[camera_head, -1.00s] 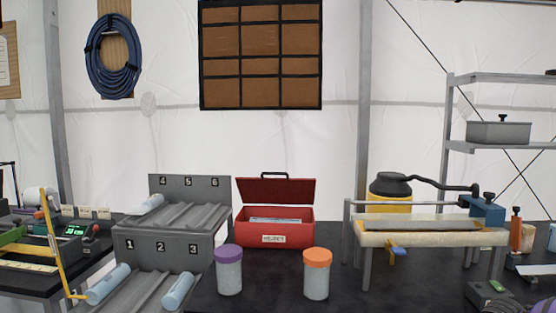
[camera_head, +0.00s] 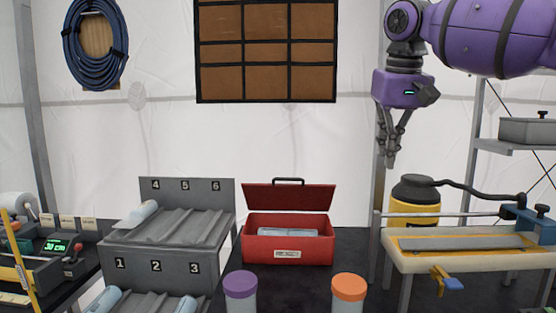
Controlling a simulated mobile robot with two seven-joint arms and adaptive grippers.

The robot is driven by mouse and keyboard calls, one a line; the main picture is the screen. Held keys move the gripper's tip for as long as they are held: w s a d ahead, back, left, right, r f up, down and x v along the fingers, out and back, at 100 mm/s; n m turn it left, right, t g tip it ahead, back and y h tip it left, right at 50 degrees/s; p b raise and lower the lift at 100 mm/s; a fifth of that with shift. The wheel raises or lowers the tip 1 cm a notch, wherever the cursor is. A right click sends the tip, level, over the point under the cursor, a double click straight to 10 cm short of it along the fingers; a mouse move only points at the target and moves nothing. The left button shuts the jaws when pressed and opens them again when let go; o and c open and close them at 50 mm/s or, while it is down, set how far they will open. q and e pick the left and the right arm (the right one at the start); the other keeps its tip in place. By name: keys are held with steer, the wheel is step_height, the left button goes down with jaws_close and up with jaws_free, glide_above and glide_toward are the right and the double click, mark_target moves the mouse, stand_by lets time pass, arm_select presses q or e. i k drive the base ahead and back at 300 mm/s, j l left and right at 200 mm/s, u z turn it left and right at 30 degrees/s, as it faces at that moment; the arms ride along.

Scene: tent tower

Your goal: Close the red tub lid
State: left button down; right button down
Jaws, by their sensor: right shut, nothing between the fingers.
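The red tub (camera_head: 260,252) stands on the dark table in the middle of the head view, with a white label on its front and pale contents inside. Its red lid (camera_head: 290,198) is raised and open at the back, with a dark handle on its top edge. My right gripper (camera_head: 391,163) hangs fingers down, shut and empty, above and to the right of the tub, well apart from the lid. My left gripper is out of view.
A purple-lidded jar (camera_head: 240,287) and an orange-lidded jar (camera_head: 348,288) stand in front of the tub. A grey numbered rack (camera_head: 155,249) is at its left. A bench (camera_head: 440,262) and a yellow-black canister (camera_head: 414,203) are at its right.

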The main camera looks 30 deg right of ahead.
mark_target(273, 196)
steer(key=i, duration=1.35)
